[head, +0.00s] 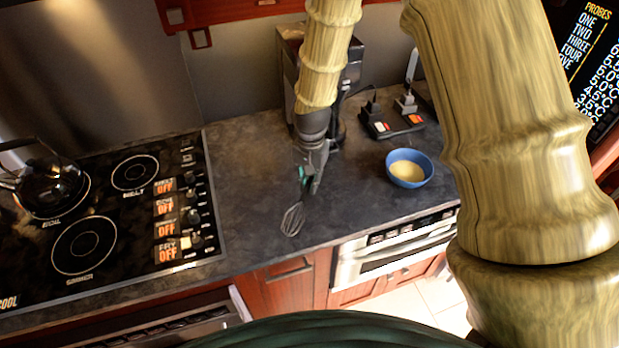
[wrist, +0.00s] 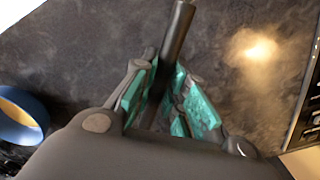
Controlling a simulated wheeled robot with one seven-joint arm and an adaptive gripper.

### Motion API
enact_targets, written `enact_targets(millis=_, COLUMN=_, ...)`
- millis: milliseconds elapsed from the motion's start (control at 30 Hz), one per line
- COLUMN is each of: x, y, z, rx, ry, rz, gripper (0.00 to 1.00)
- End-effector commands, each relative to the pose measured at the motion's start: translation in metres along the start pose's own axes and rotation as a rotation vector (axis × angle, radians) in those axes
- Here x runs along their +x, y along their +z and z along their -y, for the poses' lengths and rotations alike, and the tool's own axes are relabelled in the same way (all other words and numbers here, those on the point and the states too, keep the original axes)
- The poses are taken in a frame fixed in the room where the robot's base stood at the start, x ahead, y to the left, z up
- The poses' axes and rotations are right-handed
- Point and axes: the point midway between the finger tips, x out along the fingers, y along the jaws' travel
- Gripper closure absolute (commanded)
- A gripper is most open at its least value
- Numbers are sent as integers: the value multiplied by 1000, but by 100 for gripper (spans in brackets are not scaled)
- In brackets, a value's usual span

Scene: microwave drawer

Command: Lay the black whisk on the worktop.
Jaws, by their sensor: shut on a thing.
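The black whisk (head: 293,219) is in my gripper (head: 311,178), over the dark worktop (head: 245,160) between the stove and the blue bowl. Its wire end points down and toward the front edge in the head view. In the wrist view, the whisk's dark handle (wrist: 178,35) runs up between the teal-padded fingers of my gripper (wrist: 165,95), which is shut on it. The wire end is out of the wrist view. I cannot tell whether the whisk touches the worktop.
A stove (head: 80,225) with a black kettle (head: 50,188) is at the left. A blue bowl (head: 409,168) of yellowish content stands right of the whisk. A dark appliance (head: 290,65) and a small black unit (head: 391,122) stand behind. Worktop around the whisk is clear.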

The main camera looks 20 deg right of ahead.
Motion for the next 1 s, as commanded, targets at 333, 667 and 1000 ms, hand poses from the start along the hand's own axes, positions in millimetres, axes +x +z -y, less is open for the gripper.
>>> enact_targets(millis=333, x=29, y=0, z=0, rx=-1, ry=0, rz=0, gripper=100)
enact_targets(millis=667, x=54, y=-1, z=-1, rx=1, ry=1, rz=1, gripper=100)
enact_targets(millis=1000, x=68, y=-1, z=0, rx=0, ry=0, rz=-1, gripper=100)
